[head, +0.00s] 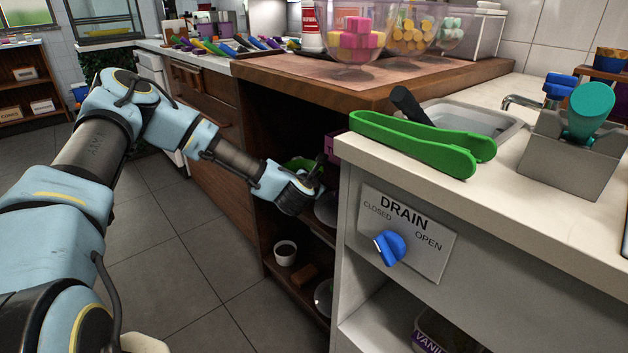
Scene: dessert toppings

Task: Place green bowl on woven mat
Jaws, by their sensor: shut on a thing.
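My gripper (320,172) reaches into the dark open shelf space under the wooden counter. It is shut on a green bowl (297,163), of which only a small part of the rim shows behind the gripper. The fingertips are small and partly hidden by the white counter's corner. No mat is clear to me; a flat brownish sheet (290,68) lies on the wooden counter top, and I cannot tell if it is woven.
The wooden counter (400,90) holds clear bowls of pink (357,38) and yellow (410,35) pieces. Green tongs (420,143) lie on the white counter near the sink (470,118). A white cup (285,253) stands on the lower shelf. The floor (190,240) at left is clear.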

